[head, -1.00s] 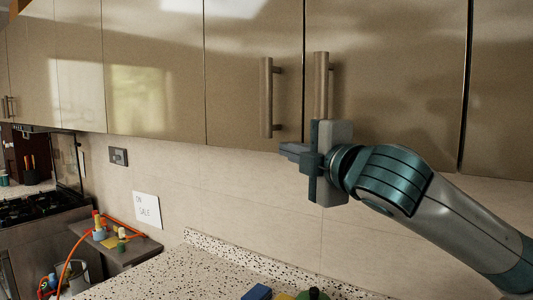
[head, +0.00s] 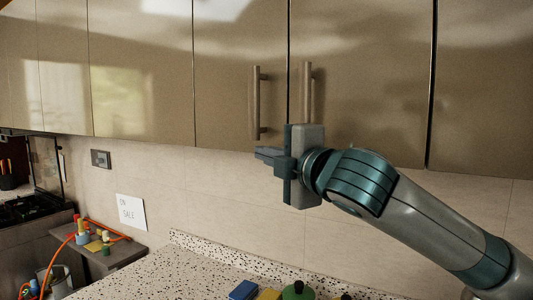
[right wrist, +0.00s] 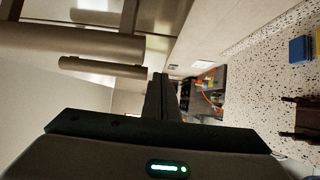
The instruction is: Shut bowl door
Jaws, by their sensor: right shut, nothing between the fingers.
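The wall cabinet doors are glossy beige-brown. The left-handled door (head: 225,70) and the door to its right (head: 375,80) meet at a narrow dark seam and look flush. Each carries a vertical bar handle, the left one (head: 256,103) and the right one (head: 306,92). Two bars also show in the right wrist view (right wrist: 100,67). My right gripper (head: 262,154) is shut and empty, just below the left handle, with its body below the right handle. Its fingers also show in the right wrist view (right wrist: 157,95). I cannot tell whether it touches a door. My left gripper is out of view.
A speckled counter (head: 190,270) runs below, with a blue block (head: 243,290) and a green-lidded pot (head: 298,291) at its front. A stove (head: 35,208) stands at far left.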

